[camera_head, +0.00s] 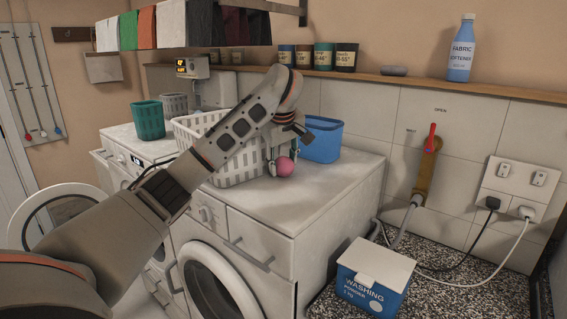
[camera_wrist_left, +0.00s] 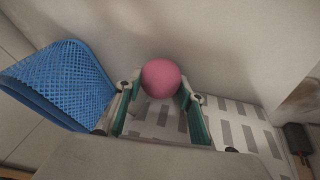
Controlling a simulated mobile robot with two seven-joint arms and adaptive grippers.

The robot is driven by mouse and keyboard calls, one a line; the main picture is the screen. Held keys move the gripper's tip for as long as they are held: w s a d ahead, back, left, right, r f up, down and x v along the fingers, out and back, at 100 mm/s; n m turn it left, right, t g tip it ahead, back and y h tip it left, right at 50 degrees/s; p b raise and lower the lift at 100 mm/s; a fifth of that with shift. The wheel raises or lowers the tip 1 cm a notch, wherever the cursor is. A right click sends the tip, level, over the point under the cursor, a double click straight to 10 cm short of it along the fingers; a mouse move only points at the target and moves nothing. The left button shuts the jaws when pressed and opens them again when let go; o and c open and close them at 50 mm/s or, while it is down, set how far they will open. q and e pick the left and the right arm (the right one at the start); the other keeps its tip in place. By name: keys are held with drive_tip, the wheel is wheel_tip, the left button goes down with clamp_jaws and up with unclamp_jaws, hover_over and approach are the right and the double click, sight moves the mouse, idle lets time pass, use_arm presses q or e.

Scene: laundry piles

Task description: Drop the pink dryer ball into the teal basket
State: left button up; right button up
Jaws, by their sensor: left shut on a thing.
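The pink dryer ball (camera_head: 285,167) is between the fingers of my left gripper (camera_head: 279,161), which is shut on it. In the left wrist view the ball (camera_wrist_left: 161,78) sits at the tips of the two green-lined fingers (camera_wrist_left: 160,103). The ball is low over the white machine top, in front of the white slatted basket; I cannot tell if it touches the top. The teal basket (camera_head: 149,120) stands upright farther left on the other machine, apart from the gripper. Its inside is mostly hidden. My right gripper is not in view.
The white slatted basket (camera_head: 235,172) stands partly behind my left arm, between ball and teal basket. A blue basket (camera_head: 322,140) is just right of the gripper. A grey basket (camera_head: 174,104) is beside the teal one. The machine top's front right (camera_head: 300,205) is clear.

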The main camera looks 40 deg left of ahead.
use_arm(q)
drive_tip(key=o, duration=1)
drive_tip(key=shift+w+d+f, duration=0.1)
drive_tip(key=shift+f, duration=0.1)
drive_tip(key=shift+o, duration=0.2)
drive_tip(key=shift+r, duration=0.1)
